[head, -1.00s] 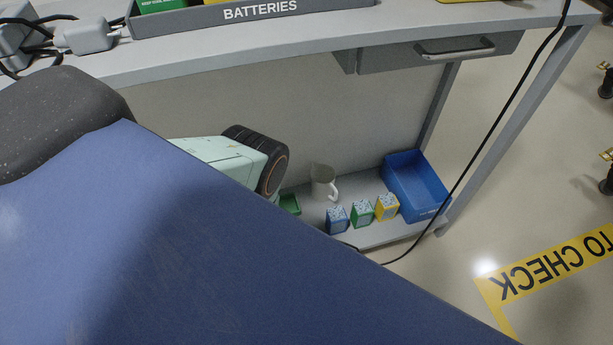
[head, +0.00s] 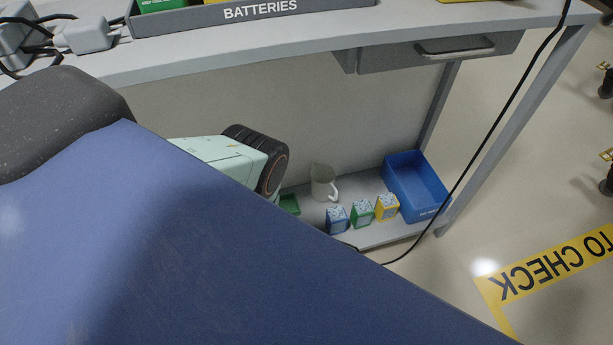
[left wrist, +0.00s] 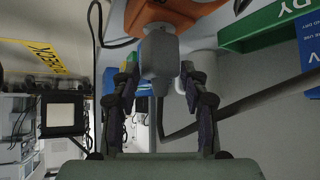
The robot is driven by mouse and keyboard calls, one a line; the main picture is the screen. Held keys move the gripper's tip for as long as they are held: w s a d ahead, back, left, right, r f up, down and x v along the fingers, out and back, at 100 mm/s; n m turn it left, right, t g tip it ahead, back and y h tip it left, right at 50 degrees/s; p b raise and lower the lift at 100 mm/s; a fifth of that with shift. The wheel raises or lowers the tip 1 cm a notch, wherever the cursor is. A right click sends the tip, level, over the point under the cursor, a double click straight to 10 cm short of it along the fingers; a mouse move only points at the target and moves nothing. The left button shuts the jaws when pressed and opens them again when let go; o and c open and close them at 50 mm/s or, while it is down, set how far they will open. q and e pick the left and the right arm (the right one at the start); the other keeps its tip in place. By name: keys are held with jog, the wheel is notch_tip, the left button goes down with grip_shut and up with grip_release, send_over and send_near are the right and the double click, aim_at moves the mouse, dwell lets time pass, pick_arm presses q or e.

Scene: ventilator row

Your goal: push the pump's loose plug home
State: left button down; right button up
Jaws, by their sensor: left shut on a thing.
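In the left wrist view, a grey rounded plug (left wrist: 158,52) stands between the fingers of my left gripper (left wrist: 160,68), which is shut on it. The plug's far end is up against an orange housing (left wrist: 178,12), which I take for the pump. How deep the plug sits there is hidden. A dark cable (left wrist: 230,112) runs below and to the right of the plug. In the head view neither gripper shows, and my blue arm hides much of the lower left. My right gripper is in neither view.
In the head view, a batteries tray (head: 300,10) and white power adapters (head: 85,36) stand on the bench (head: 220,52). A black cable (head: 500,120) hangs at the right. A blue bin (head: 418,186), small boxes (head: 362,213) and a mug (head: 322,184) are on the low shelf.

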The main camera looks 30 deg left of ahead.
pick_arm(q)
jog(key=shift+f+b, duration=0.35)
jog(key=shift+f, duration=0.05)
dwell(0.6)
jog(key=c, duration=0.6)
grip_release()
jog(key=shift+v, duration=6.05)
